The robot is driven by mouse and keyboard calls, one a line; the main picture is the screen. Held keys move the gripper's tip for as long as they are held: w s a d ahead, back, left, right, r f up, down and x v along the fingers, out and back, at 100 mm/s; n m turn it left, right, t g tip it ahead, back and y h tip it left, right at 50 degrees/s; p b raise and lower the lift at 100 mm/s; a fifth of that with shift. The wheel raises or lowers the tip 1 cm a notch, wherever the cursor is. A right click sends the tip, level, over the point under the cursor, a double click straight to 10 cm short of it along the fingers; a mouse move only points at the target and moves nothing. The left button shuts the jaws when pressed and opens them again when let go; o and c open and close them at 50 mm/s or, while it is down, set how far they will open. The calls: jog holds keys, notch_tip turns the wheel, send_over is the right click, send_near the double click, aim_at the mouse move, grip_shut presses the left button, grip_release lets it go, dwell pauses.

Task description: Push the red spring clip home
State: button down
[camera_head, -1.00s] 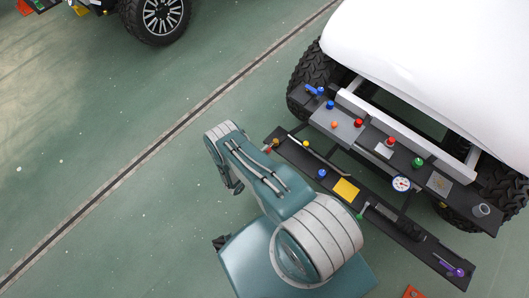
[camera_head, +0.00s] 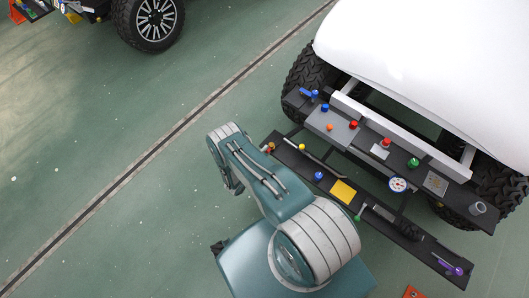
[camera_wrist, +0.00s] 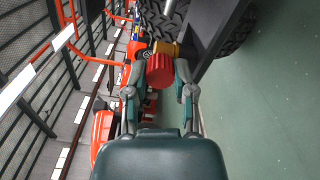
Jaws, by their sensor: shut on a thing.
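The red spring clip (camera_wrist: 160,71) is a ribbed red piece in the wrist view, between the two fingers of my gripper (camera_wrist: 161,86). My gripper is shut on it. Just beyond the clip is a yellow-orange block (camera_wrist: 166,48) by the end of a dark bar; whether the clip touches the block or is seated I cannot tell. In the head view a small red-orange part (camera_head: 268,147) shows at the left end of the lower dark bar (camera_head: 405,237).
The upper shelf (camera_head: 345,130) carries several coloured knobs. A white-bodied cart (camera_head: 430,50) with black tires stands behind it. A yellow plate (camera_head: 342,191) and a purple part (camera_head: 456,269) sit on the lower bar.

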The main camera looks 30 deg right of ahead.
jog(key=shift+c, duration=1.8)
grip_release()
jog(key=v, duration=1.2)
